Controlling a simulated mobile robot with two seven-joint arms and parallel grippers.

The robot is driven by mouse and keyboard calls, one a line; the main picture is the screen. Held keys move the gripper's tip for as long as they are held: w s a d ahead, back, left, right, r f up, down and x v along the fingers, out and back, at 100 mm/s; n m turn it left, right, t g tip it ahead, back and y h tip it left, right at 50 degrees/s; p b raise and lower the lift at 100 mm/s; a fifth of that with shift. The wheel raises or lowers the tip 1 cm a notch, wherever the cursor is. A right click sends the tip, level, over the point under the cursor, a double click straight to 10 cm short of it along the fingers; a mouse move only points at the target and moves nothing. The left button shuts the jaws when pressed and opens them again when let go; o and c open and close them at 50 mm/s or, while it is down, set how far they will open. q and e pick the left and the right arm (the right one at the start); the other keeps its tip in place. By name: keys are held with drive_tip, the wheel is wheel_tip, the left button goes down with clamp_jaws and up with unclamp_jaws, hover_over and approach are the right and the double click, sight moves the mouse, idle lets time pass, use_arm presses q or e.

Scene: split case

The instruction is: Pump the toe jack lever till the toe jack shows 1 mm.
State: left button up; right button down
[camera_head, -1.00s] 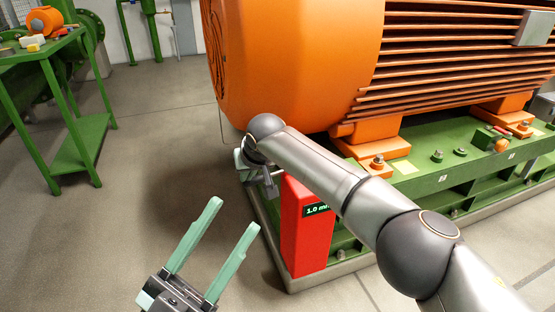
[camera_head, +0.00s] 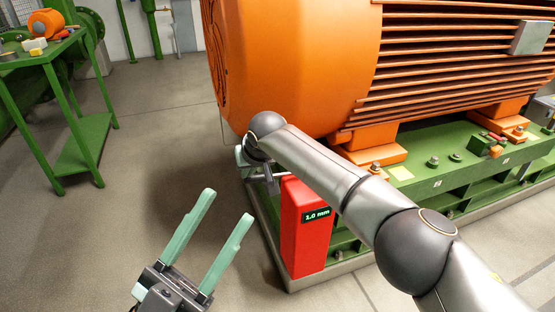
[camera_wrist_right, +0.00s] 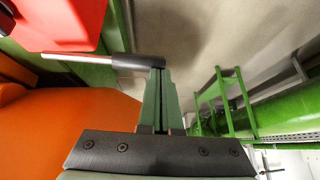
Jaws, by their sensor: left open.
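The red toe jack (camera_head: 305,245) stands upright at the near corner of the green base frame. Its small dark display (camera_head: 317,215) reads 1.0 mm. The toe jack lever (camera_wrist_right: 140,62), a pale rod with a dark grip, reaches out from the red jack body (camera_wrist_right: 70,20) in the right wrist view. My right gripper (camera_wrist_right: 158,75) is shut on the dark grip's end. In the head view my right gripper (camera_head: 245,160) is beside the jack's top, partly hidden by my arm. My left gripper (camera_head: 224,205) is open and empty, left of the jack.
The large orange motor (camera_head: 290,70) rests on the green base frame (camera_head: 440,180), close behind my right arm. A green table (camera_head: 50,55) with small parts stands at the far left. The floor between the table and the jack is clear.

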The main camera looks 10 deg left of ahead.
use_arm(q)
drive_tip(key=r+p, duration=0.2)
drive_tip(key=r, duration=0.1)
drive_tip(key=r+p, duration=0.2)
drive_tip(key=shift+s+a+r, duration=0.1)
drive_tip(key=shift+a+r, duration=0.1)
drive_tip(key=shift+a, duration=0.1)
drive_tip(key=shift+f, duration=0.15)
drive_tip(key=w+a+f+n+g+y+p, duration=0.1)
drive_tip(key=w+f+n+g+y+p, duration=0.1)
drive_tip(key=f, duration=0.5)
drive_tip(key=w+a+f+n+g+y+p, duration=0.1)
drive_tip(key=w+f+n+g+y+p, duration=0.1)
drive_tip(key=w+f+n+y+p, duration=0.3)
drive_tip(key=shift+f+y+p, duration=0.4)
drive_tip(key=shift+f+y, duration=0.45)
drive_tip(key=shift+y, duration=0.55)
